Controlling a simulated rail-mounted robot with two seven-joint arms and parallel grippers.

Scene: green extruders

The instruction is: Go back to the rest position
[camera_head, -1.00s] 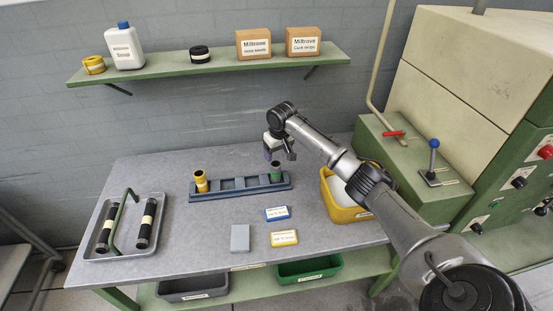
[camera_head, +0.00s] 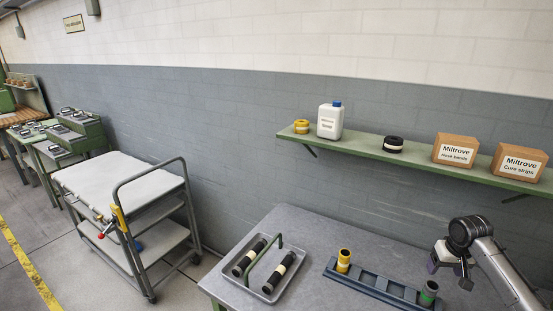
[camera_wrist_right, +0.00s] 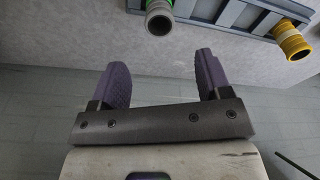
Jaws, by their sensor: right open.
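A slotted blue-grey rack (camera_head: 385,286) is on the table, clear of the fingers. A green-banded dark cylinder (camera_head: 428,293) stands in its right end, close to the gripper in the head view. A yellow cylinder (camera_head: 343,260) stands in its left end. My left gripper is in neither view.
A grey tray (camera_head: 233,284) with two black rollers and a green handle lies at the table's left. A green wall shelf (camera_head: 370,149) holds a jug, boxes and rolls above the table. A grey cart (camera_head: 118,188) stands on the floor at the left.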

